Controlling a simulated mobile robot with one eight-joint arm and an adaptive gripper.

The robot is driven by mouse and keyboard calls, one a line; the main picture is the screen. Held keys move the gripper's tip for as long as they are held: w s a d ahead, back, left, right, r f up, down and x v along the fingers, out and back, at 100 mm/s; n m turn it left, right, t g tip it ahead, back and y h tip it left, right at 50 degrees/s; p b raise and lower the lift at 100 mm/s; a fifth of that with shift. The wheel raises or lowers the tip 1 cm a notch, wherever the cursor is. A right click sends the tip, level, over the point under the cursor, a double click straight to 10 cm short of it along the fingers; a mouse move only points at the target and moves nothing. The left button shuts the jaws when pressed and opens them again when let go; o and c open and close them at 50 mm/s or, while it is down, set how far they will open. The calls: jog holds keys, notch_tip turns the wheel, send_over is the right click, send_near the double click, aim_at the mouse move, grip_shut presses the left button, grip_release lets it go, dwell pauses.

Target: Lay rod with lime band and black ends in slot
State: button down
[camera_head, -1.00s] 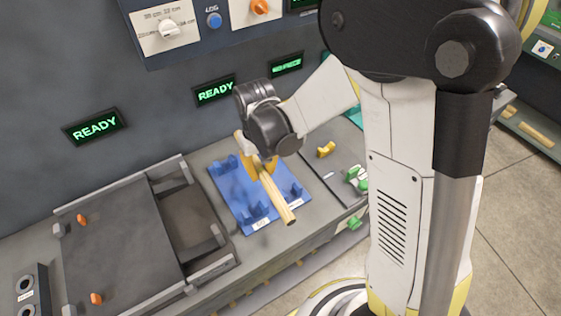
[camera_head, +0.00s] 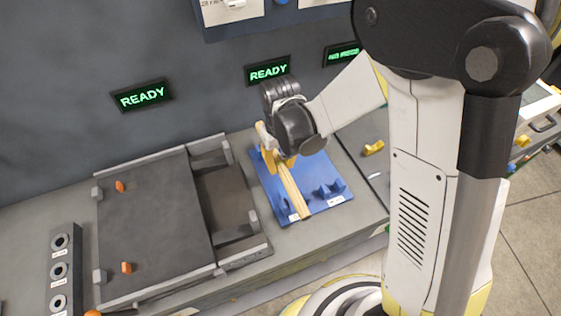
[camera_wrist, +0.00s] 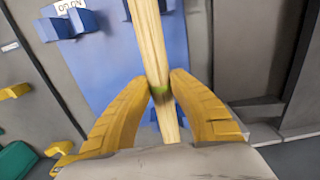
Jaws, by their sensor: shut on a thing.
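My gripper (camera_head: 283,160) has its yellow fingers closed on a pale wooden rod (camera_head: 293,192). Black ends cannot be made out. The rod lies over the left part of a blue board (camera_head: 318,165), roughly along its length. A blue bracket (camera_head: 330,188) on the board's right side is empty; it also shows in the wrist view (camera_wrist: 60,27). The left bracket is mostly hidden by the rod. I cannot tell whether the rod touches it.
A dark flat cover (camera_head: 150,225) with orange knobs and an open recess (camera_head: 227,200) lies left of the board. A yellow piece (camera_head: 373,148) sits to the right on the bench. A wall with green READY displays (camera_head: 268,72) stands behind.

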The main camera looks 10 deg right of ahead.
jog(key=shift+f+b, duration=0.45)
jog(key=shift+f, duration=0.4)
jog(key=c, duration=1.2)
grip_release()
notch_tip(320, 180, up, 12)
jog(key=shift+r, duration=0.1)
jog(key=s+d+r+m+t+b, duration=0.2)
jog(key=s+d+t+b, duration=0.3)
jog(key=s+d, duration=0.5)
jog(key=d+m+t, duration=0.1)
jog(key=d+t, duration=0.1)
jog(key=d, duration=0.1)
jog(key=shift+s+d+r+b, duration=0.25)
jog(key=shift+s+b, duration=0.1)
jog(key=shift+s, duration=0.05)
